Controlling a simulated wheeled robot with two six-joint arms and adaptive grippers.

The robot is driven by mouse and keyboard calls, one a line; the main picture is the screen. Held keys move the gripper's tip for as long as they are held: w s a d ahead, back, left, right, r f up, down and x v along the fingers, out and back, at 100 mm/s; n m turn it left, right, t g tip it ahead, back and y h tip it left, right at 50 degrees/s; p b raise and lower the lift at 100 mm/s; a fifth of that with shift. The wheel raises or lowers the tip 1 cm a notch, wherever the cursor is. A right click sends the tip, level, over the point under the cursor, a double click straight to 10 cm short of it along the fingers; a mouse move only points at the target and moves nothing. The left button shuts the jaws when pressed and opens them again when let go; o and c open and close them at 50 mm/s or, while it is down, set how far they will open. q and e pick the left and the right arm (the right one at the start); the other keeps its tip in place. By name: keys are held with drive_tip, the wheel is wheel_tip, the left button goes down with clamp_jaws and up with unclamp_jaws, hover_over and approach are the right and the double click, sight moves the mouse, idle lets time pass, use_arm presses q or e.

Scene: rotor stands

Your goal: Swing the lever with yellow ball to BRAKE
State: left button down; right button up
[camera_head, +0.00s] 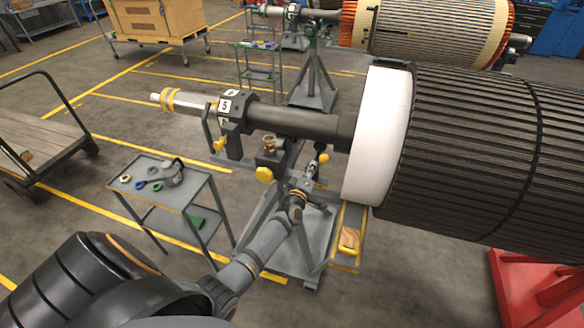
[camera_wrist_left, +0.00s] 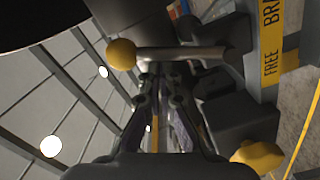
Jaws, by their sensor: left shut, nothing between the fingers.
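The lever's yellow ball (camera_wrist_left: 121,54) shows in the left wrist view at the end of a grey rod (camera_wrist_left: 180,54). Which word the lever stands at, I cannot tell. My left gripper (camera_wrist_left: 160,80) is shut and empty, its fingertips close by the rod; contact is unclear. In the head view my left gripper (camera_head: 311,168) is at the rotor stand, beside a small yellow ball (camera_head: 324,158). My right gripper is not in view.
A second yellow knob (camera_wrist_left: 257,157) sits low right in the wrist view. The rotor (camera_head: 480,150) with its white end ring (camera_head: 378,135) fills the right. The shaft (camera_head: 300,120) rests on the grey stand. A cart (camera_head: 160,190) with small tools stands left.

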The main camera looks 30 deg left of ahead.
use_arm(q)
drive_tip(key=shift+w+d+f, duration=0.15)
drive_tip(key=shift+d, duration=0.6)
drive_tip(key=shift+d+f, duration=0.1)
